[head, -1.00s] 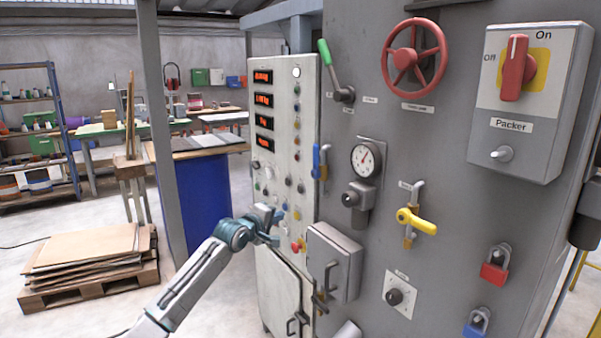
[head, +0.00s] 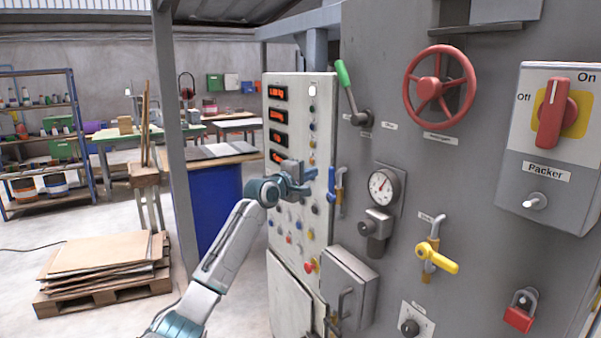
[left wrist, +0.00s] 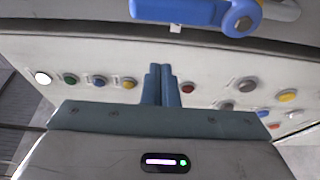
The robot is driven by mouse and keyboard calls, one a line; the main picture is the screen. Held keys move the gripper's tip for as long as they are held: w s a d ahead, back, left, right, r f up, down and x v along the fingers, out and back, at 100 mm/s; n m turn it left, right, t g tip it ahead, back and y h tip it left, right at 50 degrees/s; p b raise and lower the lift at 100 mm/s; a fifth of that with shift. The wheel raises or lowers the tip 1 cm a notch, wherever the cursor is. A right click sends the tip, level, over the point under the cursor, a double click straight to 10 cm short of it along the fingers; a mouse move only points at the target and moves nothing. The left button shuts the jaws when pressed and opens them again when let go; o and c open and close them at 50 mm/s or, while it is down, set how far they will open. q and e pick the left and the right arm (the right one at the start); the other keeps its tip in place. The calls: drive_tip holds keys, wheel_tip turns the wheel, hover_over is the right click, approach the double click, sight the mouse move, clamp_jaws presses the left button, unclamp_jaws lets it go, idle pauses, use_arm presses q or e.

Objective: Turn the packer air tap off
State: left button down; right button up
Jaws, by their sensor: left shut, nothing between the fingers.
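A tap with a blue handle (head: 332,180) is on the left edge of the grey machine face, its handle upright. The blue handle also shows at the top of the left wrist view (left wrist: 190,11). A second tap with a yellow handle (head: 443,261) is further right and lower, its handle slanting down to the right. I cannot read the small labels by either tap. My left gripper (head: 307,186) is shut and empty, in front of the button panel, just left of the blue handle and apart from it. Its closed fingers (left wrist: 163,78) point towards the blue handle. My right gripper is not in view.
A panel with red displays and several buttons (head: 292,215) is behind my left gripper. A green-handled lever (head: 346,80), gauge (head: 383,187), red handwheel (head: 440,87) and red Packer switch (head: 552,112) surround the taps. A grey box (head: 349,282) juts out below.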

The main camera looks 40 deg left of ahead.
sight(331, 184)
use_arm(q)
drive_tip(key=d, duration=0.1)
drive_tip(key=d+p, duration=0.2)
drive_tip(key=d, duration=0.1)
drive_tip(key=shift+s, duration=0.3)
